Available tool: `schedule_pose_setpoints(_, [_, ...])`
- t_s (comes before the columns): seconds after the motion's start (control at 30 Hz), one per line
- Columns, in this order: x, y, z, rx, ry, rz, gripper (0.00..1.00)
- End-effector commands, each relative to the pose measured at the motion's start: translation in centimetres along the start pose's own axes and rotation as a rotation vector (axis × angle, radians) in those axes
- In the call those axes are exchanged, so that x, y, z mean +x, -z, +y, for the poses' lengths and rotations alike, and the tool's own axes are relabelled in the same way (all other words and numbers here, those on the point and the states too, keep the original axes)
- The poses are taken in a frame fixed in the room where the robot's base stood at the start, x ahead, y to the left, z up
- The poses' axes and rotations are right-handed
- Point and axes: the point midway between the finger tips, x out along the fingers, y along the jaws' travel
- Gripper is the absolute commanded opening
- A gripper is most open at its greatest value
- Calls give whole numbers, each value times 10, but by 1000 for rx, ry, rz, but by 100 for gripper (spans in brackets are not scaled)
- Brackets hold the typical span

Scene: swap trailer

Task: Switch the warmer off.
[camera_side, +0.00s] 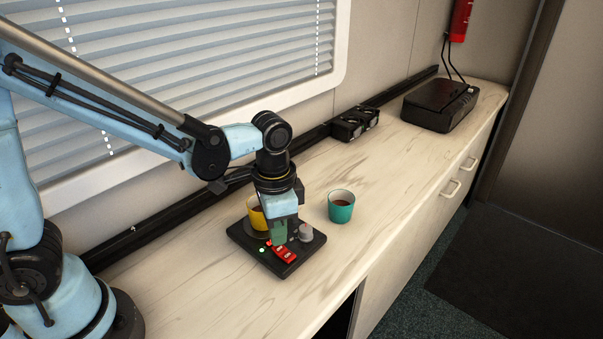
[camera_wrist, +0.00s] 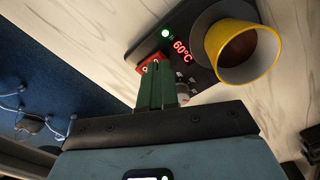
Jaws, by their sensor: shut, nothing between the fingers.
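The warmer (camera_side: 304,251) is a flat black unit on the counter. A yellow cup (camera_side: 256,215) with brown liquid stands on the warmer's round plate. My gripper (camera_side: 279,240) is shut and empty, pointing down, with its green fingertips at or just above the red switches. The wrist view shows the fingers (camera_wrist: 156,85) partly hiding a red switch (camera_wrist: 150,66); contact cannot be told.
A teal cup (camera_side: 341,207) with brown liquid stands on the counter right of the warmer. A black power strip (camera_side: 354,123) lies along the wall, and a black box (camera_side: 438,105) stands at the far end. The counter's front edge is close to the warmer.

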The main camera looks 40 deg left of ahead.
Motion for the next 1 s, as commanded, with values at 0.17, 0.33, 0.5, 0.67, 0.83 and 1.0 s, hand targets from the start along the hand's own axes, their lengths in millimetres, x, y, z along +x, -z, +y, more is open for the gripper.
schedule_pose_setpoints(0.17, [3, 0, 0, 0, 0, 0, 0])
schedule_pose_setpoints(0.33, [5, 0, 0, 0, 0, 0, 0])
schedule_pose_setpoints(0.5, [7, 0, 0, 0, 0, 0, 0])
schedule_pose_setpoints(0.67, [10, 0, 0, 0, 0, 0, 0])
schedule_pose_setpoints(0.83, [12, 0, 0, 0, 0, 0, 0])
schedule_pose_setpoints(1.0, [14, 0, 0, 0, 0, 0, 0])
